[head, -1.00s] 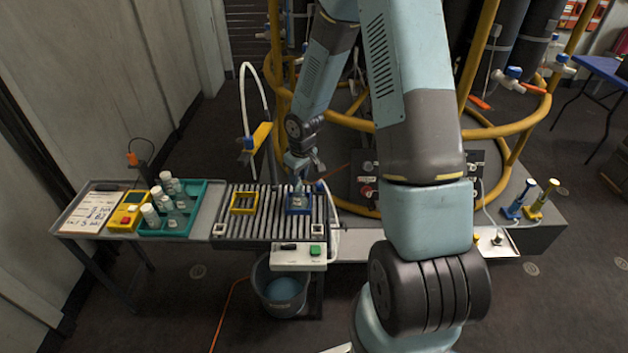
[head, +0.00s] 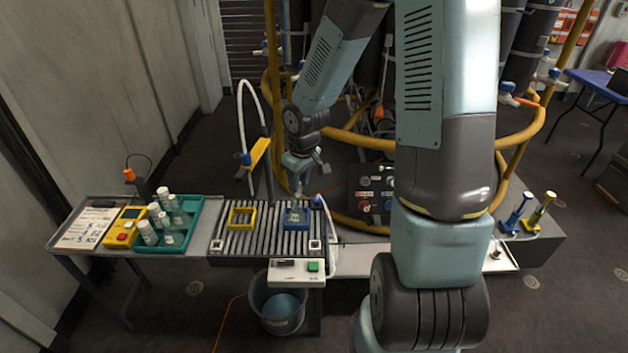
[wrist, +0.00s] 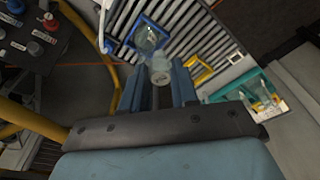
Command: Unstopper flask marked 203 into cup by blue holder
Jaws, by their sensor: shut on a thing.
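My gripper (head: 298,190) points down above the blue holder (head: 286,222) on the slatted rack. It is shut on a whitish stopper (wrist: 161,74), seen between the fingertips in the wrist view. A clear flask (head: 297,215) stands in the blue holder; it also shows just beyond the stopper in the wrist view (wrist: 148,38). The stopper appears to be above the flask's mouth, but I cannot tell whether they are fully apart. The marking 203 is not readable. A small white square piece with a dark centre (head: 315,244) sits by the blue holder; I cannot tell if it is the cup.
An empty yellow holder (head: 241,228) is left of the blue one. A teal tray (head: 196,236) holds several white-capped bottles. A yellow device (head: 124,228), a control box (head: 296,271), a hose (head: 243,120) on a stand and a bucket (head: 279,308) are close by.

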